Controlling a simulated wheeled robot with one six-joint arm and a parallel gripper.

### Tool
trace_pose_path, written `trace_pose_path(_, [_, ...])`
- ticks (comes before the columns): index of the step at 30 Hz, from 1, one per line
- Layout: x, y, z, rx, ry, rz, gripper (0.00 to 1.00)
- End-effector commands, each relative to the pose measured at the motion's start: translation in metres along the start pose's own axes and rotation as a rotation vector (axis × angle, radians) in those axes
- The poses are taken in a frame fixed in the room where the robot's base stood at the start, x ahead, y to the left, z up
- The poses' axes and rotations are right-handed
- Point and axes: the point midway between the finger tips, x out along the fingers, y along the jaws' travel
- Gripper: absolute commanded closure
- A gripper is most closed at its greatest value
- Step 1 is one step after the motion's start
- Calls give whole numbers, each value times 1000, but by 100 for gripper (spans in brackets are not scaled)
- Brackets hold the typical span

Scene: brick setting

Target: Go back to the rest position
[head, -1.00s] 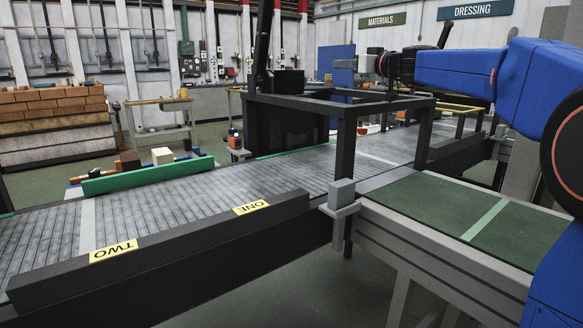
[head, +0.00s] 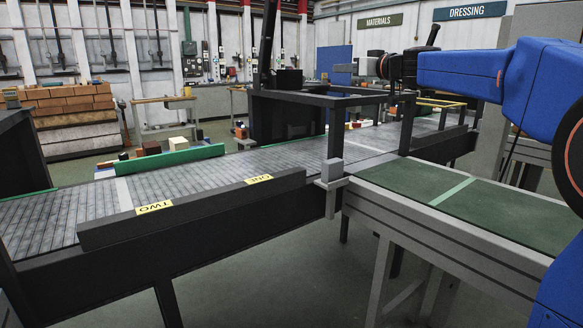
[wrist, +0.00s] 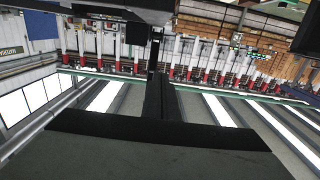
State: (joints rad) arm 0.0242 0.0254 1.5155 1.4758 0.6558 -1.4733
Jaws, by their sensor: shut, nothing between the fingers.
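My gripper (head: 345,68) is at the end of my raised blue arm in the upper right of the head view, pointing left. It is small there, above the far part of the conveyor frame and apart from it. In the wrist view my gripper (wrist: 157,85) is a dark shape in the middle with its fingers together. Nothing shows between them.
Bricks (head: 65,100) are stacked at the back left. Open floor (head: 270,270) lies in front.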

Motion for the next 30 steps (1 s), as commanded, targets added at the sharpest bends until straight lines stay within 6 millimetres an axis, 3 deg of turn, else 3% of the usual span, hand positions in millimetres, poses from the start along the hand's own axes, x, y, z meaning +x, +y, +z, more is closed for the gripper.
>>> trace_pose_path(8, [-27,-25,24,29,-76,-15,100])
trace_pose_path(16, [-73,-63,71,81,-211,-23,100])
trace_pose_path(23, [-148,-110,151,161,-420,3,100])
trace_pose_path(30, [-241,-151,246,242,-643,89,100])
